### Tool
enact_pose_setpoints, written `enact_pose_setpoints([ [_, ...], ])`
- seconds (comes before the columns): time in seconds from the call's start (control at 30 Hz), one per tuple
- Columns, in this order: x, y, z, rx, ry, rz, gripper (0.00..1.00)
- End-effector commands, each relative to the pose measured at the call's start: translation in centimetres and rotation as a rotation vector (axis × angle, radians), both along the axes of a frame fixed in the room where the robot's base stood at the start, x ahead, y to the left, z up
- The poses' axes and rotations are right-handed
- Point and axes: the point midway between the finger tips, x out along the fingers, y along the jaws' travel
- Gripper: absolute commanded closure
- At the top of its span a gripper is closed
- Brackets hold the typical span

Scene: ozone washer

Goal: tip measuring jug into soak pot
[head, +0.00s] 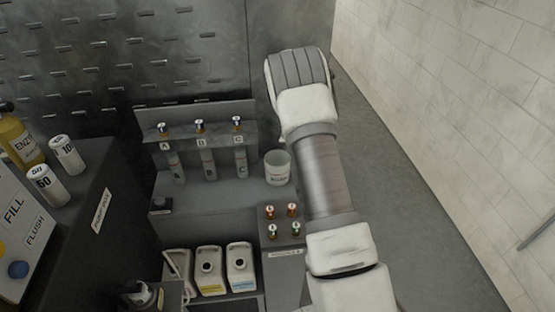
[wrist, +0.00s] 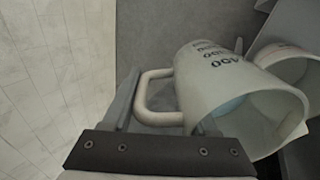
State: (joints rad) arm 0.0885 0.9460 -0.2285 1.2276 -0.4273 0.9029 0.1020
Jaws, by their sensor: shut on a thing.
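The measuring jug (wrist: 218,75) is a white cup with dark printed marks and a loop handle. Bluish liquid shows inside its open mouth in the wrist view. My gripper (wrist: 165,112) is shut on the jug's handle, with one finger on each side. A second white vessel (wrist: 290,55), apparently the soak pot, shows right beside the jug, partly hidden by it. In the head view a white pot (head: 278,170) with a small label stands upright on the grey ledge, left of my arm. The jug and my fingertips are hidden behind my arm there. I cannot tell the jug's exact tilt.
A rack (head: 205,130) with tubes marked A, B and C stands left of the pot. A block with several coloured taps (head: 282,220) is below it. Bottles (head: 210,268) sit lower. A tiled wall (head: 450,110) bounds the right; grey floor lies between.

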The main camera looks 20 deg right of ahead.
Motion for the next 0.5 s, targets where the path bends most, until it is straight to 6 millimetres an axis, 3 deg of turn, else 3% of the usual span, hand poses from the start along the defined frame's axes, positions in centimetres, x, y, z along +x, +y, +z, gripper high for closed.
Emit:
enact_pose_setpoints([
  [0.5, 0.0, 1.2, 1.1, -0.123, 0.000, 0.001, 1.00],
])
